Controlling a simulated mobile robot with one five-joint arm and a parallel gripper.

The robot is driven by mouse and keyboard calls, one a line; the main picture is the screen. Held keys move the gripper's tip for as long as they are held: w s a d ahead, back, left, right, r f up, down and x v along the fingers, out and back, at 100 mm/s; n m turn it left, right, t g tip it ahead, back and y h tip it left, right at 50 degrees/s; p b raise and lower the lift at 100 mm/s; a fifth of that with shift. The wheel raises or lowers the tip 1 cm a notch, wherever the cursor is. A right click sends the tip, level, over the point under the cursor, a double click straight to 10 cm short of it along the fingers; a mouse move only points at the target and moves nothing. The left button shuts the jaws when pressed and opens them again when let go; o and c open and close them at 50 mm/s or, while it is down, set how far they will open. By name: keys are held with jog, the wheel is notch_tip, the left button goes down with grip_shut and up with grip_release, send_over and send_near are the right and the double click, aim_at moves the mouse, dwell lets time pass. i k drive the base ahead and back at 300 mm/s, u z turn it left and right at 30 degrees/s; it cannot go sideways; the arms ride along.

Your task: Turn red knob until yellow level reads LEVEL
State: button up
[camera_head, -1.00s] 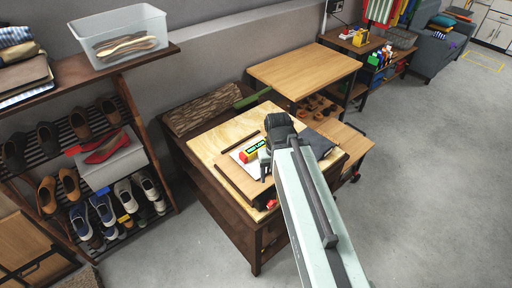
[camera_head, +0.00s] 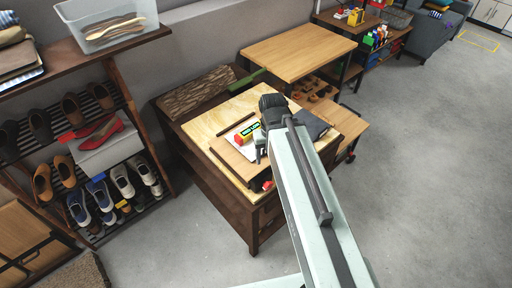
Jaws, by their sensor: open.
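The yellow level (camera_head: 250,128) has a green readout and lies on a white sheet on a wooden board (camera_head: 226,153) on the workbench. The readout's lettering is too small to read surely. A small red knob (camera_head: 267,185) shows at the board's near right corner. My gripper (camera_head: 257,154) is over the board, just right of the level and above and left of the red knob, apart from the knob. It is open and holds nothing I can see. My dark wrist hides part of the board behind it.
Dark cloth (camera_head: 309,124) lies right of my wrist. A shoe rack (camera_head: 85,140) stands left and a wooden table (camera_head: 295,52) behind. The floor at right is clear.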

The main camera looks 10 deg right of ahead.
aim_at(267, 186)
jog(key=z, duration=0.5)
jog(key=k, duration=1.8)
jog(key=u, duration=1.15)
jog(key=i, duration=1)
jog(key=z, duration=0.1)
